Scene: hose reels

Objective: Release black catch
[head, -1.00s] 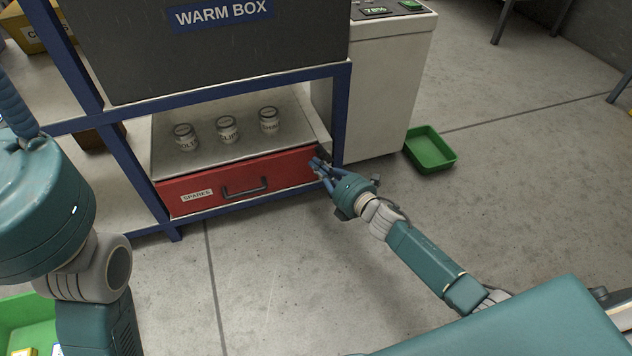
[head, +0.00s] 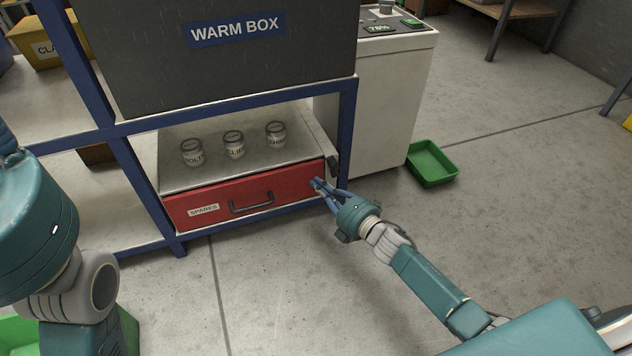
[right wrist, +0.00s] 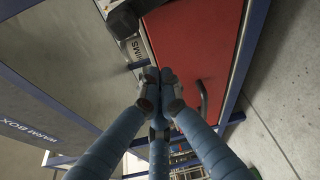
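The black catch (head: 332,164) is at the right end of the red drawer (head: 280,187), by the shelf's blue post. A dark part that looks like the catch also shows at the top of the right wrist view (right wrist: 123,20). My right gripper (head: 317,184) is at the drawer's right front edge, just below the catch and apart from it. In the right wrist view its blue fingers meet at their tips, with nothing seen between them. My left arm is at the left edge; its fingers cannot be made out.
The drawer has a black handle (head: 251,203) and a SPARES label (head: 203,210). Several jars stand on the surface above it. The warm box (head: 235,65) is overhead. A white cabinet (head: 385,100) and a green tray (head: 432,165) are at right.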

